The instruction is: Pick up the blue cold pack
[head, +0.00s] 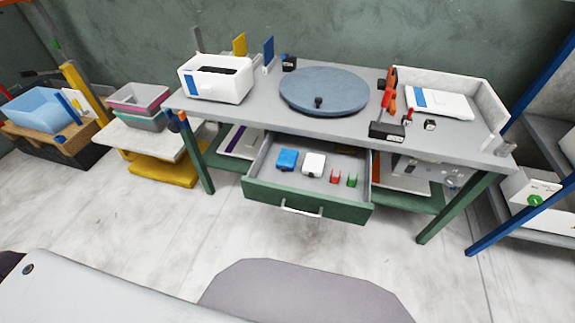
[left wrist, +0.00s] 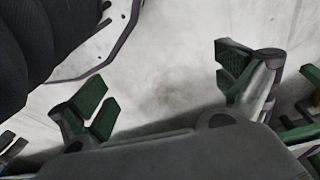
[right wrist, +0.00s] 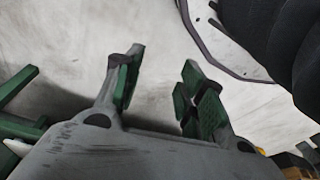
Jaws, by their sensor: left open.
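The blue cold pack (head: 287,160) lies in the open green drawer (head: 262,193) under the workbench, at the drawer's left side. A white pack (head: 313,164) lies just to its right. My left gripper (left wrist: 165,95) is open and empty in the left wrist view, with bare floor behind its fingers. My right gripper (right wrist: 160,88) shows in the right wrist view with its fingers apart and nothing between them. Neither gripper shows in the head view, and both are away from the cold pack.
Red (head: 335,177) and green (head: 352,180) small clips sit at the drawer's right. The workbench top (head: 330,125) overhangs the drawer's back and carries a round blue-grey disc (head: 325,88) and a white bin (head: 215,82). Floor (head: 200,235) in front is clear.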

